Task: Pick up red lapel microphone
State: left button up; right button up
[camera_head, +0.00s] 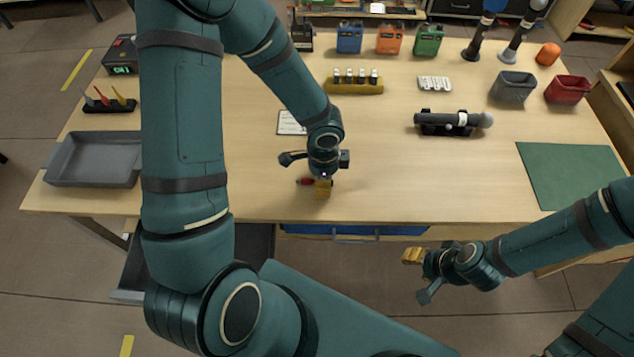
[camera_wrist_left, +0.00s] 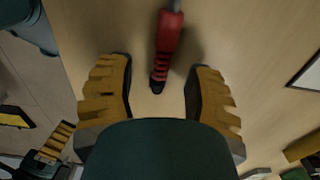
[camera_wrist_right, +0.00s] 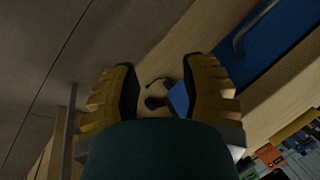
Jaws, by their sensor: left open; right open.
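A slim red piece (camera_head: 306,181) with a ribbed sleeve and a dark tip lies on the table near its front edge; I cannot tell for sure that it is the lapel microphone. In the left wrist view the red piece (camera_wrist_left: 169,35) reaches in from the top, its dark end between the open fingers. My left gripper (camera_head: 323,188) is open above the table, fingers apart on both sides of that end and not closed on it. My right gripper (camera_head: 412,257) is open and empty, in front of the table edge.
A white card (camera_head: 291,122) lies behind the left gripper. A black stand with coloured pegs (camera_head: 110,105) and a grey tray (camera_head: 92,160) are at left. A black microphone-like cylinder (camera_head: 450,118) rests on a cradle, and a green mat (camera_head: 570,175) lies at right. A blue drawer (camera_head: 355,231) is below the front edge.

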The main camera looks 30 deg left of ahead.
pick_arm(q)
jog(key=shift+f, duration=0.15)
grip_shut()
